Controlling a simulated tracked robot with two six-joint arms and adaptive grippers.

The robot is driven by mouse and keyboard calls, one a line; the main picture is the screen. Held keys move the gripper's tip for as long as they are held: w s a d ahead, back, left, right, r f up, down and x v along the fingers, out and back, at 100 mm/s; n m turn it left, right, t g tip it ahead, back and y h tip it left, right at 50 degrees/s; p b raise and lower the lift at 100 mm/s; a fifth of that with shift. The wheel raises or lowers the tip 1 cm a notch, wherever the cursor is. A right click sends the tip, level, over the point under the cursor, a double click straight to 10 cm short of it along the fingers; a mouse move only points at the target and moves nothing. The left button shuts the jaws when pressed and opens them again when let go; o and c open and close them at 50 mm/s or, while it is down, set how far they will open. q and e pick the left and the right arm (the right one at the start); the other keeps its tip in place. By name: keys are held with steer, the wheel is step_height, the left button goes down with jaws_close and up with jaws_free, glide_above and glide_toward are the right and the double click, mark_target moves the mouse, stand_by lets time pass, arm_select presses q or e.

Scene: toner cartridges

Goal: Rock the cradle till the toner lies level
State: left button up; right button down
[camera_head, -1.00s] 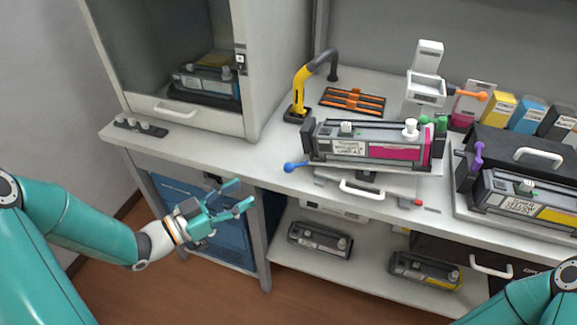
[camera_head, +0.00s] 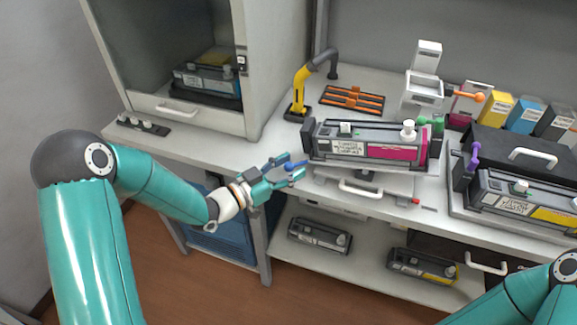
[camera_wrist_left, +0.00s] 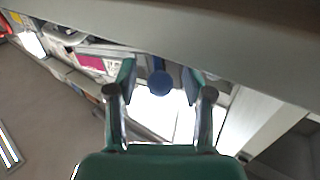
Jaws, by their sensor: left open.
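The cradle (camera_head: 309,140) stands on the bench and carries a toner cartridge (camera_head: 345,146) with a magenta panel and a white label. From this angle I cannot tell how level the toner lies. A blue ball knob (camera_head: 290,166) sticks out at the cradle's left end. My left gripper (camera_head: 293,171) is open at this knob. In the left wrist view the blue knob (camera_wrist_left: 159,84) sits between the two spread fingers (camera_wrist_left: 159,98); I see no finger closed on it. My right arm shows at the lower right, its gripper out of view.
A white-framed cabinet (camera_head: 258,75) stands at the left. A yellow-and-black bent arm (camera_head: 299,92) and an orange-barred rack (camera_head: 352,98) stand behind the cradle. Another cartridge (camera_head: 510,204) with a yellow panel is at the right. Dark cartridges (camera_head: 318,236) lie on the shelf below.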

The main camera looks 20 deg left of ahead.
arm_select(q)
jaws_close()
steer(key=shift+r+m+g+y, duration=0.55)
steer(key=shift+r+m, duration=0.45)
steer(key=shift+r, duration=0.85)
jaws_free()
steer(key=shift+s+a, duration=0.1)
